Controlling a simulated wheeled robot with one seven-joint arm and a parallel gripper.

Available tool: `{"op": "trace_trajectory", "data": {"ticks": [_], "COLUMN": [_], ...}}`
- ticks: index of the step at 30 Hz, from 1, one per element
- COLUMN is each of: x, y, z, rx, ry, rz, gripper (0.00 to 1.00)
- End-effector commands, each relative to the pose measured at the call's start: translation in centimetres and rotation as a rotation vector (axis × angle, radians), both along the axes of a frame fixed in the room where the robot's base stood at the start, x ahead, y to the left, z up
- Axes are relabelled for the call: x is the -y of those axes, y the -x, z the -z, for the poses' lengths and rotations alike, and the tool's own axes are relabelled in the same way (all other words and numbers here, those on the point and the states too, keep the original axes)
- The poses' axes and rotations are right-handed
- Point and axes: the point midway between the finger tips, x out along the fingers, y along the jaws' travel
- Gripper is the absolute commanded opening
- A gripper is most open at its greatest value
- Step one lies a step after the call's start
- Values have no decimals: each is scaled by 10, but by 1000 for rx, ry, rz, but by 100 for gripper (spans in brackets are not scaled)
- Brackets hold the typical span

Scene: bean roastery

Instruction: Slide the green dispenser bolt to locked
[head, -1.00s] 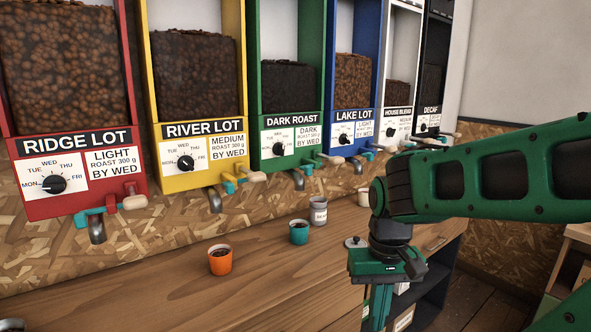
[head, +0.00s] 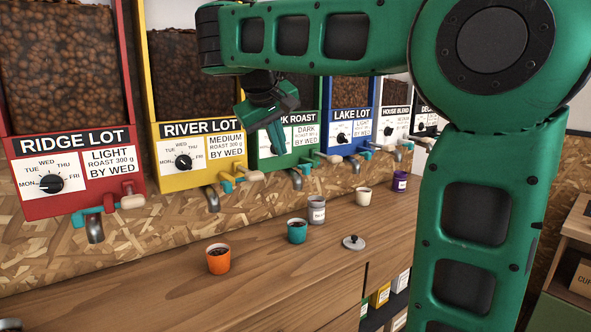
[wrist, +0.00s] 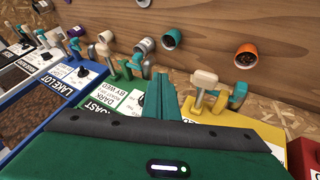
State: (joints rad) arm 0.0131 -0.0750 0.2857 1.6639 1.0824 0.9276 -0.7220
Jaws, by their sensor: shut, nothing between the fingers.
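The green dispenser (head: 291,160), labelled Dark Roast, hangs in the row between the yellow and blue ones. Its bolt has a cream handle (head: 327,158) sticking out at its lower right, by a green bracket; the bolt and handle (wrist: 117,50) also show in the wrist view, ahead and left of my fingertips. My gripper (head: 281,148) points down in front of the green dispenser's label panel, hiding its dial and part of its name. In the wrist view my gripper (wrist: 160,78) is shut and empty, with its fingers apart from the bolt.
A yellow dispenser (head: 197,177) with its own bolt stands left, and a blue one (head: 349,146) right.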

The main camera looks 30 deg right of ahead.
Motion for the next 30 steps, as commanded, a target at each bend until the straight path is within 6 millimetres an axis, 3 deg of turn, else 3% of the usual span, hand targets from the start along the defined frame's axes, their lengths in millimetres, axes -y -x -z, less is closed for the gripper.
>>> {"op": "trace_trajectory", "data": {"ticks": [14,30], "x": [4,47], "y": [-3,-38], "z": [4,78], "rx": [0,-3], "ry": [2,2], "rz": [1,4], "gripper": [0,0]}}
